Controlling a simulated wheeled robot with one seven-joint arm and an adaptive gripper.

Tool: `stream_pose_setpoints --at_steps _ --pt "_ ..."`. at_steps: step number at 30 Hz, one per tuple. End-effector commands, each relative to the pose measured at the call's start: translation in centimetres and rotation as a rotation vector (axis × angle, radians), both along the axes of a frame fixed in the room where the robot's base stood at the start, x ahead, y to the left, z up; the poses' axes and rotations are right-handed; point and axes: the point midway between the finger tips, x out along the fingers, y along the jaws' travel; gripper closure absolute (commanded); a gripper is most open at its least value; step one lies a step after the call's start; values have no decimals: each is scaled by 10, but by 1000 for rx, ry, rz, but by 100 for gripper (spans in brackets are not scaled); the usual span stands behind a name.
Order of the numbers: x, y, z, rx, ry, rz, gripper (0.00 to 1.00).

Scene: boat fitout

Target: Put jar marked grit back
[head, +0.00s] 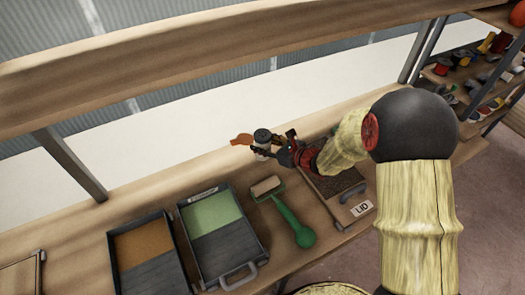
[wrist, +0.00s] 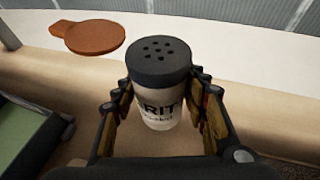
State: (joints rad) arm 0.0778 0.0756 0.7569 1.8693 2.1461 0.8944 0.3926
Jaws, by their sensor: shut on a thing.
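The jar (wrist: 160,105) is pale with a black cap pierced by several holes, and letters reading "RIT" show on its side. It stands upright in the wrist view and also shows in the head view (head: 262,138). My gripper (wrist: 163,88) is shut on the jar, with one finger on each side below the cap. In the head view my gripper (head: 268,149) is at the back of the wooden bench. The jar's base is low over the bench, but I cannot tell whether it touches.
An orange-brown round piece with a tab (wrist: 95,37) lies left of the jar. A green-handled roller (head: 290,215), a tray with green (head: 212,212) and a tray with brown (head: 143,245) are on the bench.

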Motion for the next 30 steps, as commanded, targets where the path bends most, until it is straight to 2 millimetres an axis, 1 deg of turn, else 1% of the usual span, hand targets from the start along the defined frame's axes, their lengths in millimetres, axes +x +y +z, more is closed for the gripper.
stream_pose_setpoints --at_steps 3,6,9,17,21,22,30 --pt "8 2 -10 1 -1 0 82" --pt "7 1 -28 1 1 0 82" --pt "7 1 -38 0 0 0 82" --pt "7 1 -37 1 -2 0 82" --pt "7 1 -41 1 -2 0 82" --pt "6 1 -41 -1 1 0 55" --pt "6 1 -41 -1 1 0 39"
